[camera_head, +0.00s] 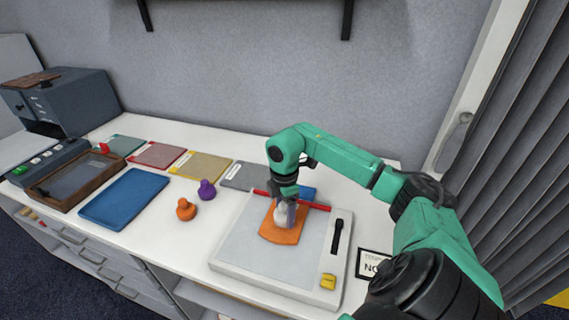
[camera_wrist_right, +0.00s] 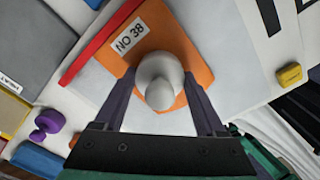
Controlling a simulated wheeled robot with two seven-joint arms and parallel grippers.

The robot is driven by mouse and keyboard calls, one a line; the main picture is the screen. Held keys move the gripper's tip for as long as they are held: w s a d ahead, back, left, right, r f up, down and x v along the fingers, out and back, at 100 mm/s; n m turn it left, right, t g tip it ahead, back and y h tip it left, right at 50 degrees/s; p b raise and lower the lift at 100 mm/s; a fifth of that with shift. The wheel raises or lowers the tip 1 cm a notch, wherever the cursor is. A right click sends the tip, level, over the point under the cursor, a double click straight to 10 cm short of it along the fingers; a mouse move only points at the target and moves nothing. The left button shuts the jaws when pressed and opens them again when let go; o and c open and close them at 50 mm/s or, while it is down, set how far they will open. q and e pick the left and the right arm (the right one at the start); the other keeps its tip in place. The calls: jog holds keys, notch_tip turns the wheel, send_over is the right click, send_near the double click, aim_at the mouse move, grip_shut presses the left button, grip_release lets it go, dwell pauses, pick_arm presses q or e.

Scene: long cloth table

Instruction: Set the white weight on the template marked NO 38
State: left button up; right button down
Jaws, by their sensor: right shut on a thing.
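The white weight (camera_head: 281,214) is between the fingers of my right gripper (camera_head: 286,211), which is shut on it. It also shows from above in the right wrist view (camera_wrist_right: 160,85). The orange template (camera_head: 279,236) lies under the weight on a grey board. In the right wrist view the template (camera_wrist_right: 185,52) bears a white label reading NO 38 (camera_wrist_right: 129,37). The weight is over the template, clear of the label; I cannot tell whether its base touches it. My left gripper is not in view.
The grey board (camera_head: 232,250) carries a red bar (camera_head: 315,206), a black handle (camera_head: 337,236) and a yellow block (camera_head: 328,281). An orange weight (camera_head: 186,210) and a purple weight (camera_head: 207,190) stand left of it. A blue mat (camera_head: 124,198) and several coloured plates lie farther left.

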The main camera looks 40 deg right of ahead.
aim_at(284, 204)
grip_release()
jog(key=shift+a, duration=0.1)
jog(key=shift+r, duration=0.2)
notch_tip(284, 204, up, 8)
jog(key=shift+f+b, duration=0.15)
jog(key=shift+b, duration=0.7)
notch_tip(284, 204, up, 4)
jog(key=shift+f+p, duration=0.15)
jog(key=shift+p, duration=0.4)
jog(key=shift+r, duration=0.25)
